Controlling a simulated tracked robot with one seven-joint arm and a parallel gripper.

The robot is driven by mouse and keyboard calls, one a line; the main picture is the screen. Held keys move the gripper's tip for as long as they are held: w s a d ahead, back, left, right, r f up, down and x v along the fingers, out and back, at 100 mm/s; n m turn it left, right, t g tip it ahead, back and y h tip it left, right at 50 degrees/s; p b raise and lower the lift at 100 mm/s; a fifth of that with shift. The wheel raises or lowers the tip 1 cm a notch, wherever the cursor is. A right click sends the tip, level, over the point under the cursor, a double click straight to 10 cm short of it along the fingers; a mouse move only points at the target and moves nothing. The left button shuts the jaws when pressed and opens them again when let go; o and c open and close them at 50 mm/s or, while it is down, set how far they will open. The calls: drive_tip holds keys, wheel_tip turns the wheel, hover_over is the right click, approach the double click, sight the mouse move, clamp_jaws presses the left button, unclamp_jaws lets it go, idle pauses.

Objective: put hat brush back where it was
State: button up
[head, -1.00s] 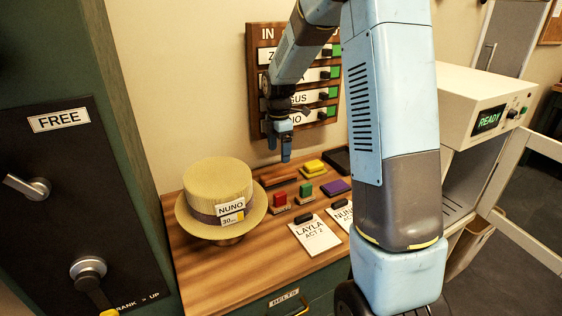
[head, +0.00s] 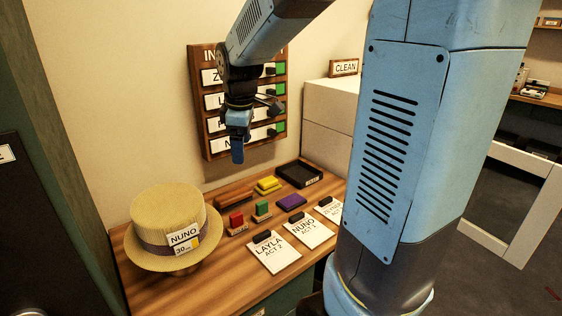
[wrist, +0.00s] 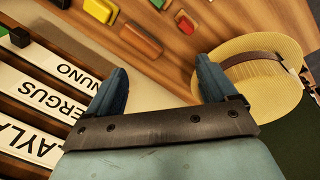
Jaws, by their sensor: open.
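The hat brush looks to be the long brown wooden piece (head: 234,197) lying at the back of the table, near the wall; its bristles cannot be made out. In the wrist view it shows as a rounded brown block (wrist: 141,40) ahead of the fingers. My gripper (head: 238,158) is high above the table, in front of the name board, pointing down. In the wrist view its two fingers (wrist: 160,68) are wide apart with nothing between them. The gripper is apart from the brush.
A straw hat (head: 170,215) labelled NUNO sits on a stand at left. Red (head: 236,220) and green (head: 262,208) stamps, yellow (head: 268,184) and purple (head: 291,202) blocks, a black tray (head: 299,175) and several cards crowd the table. The name board (head: 217,142) hangs behind. Bare wood shows front left.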

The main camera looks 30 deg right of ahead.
drive_tip(key=s+d+r+m+t, duration=0.1)
drive_tip(key=s+r+m+t, duration=0.2)
drive_tip(key=s+m, duration=0.9)
drive_tip(key=s+r, duration=0.1)
drive_tip(key=s, duration=0.7)
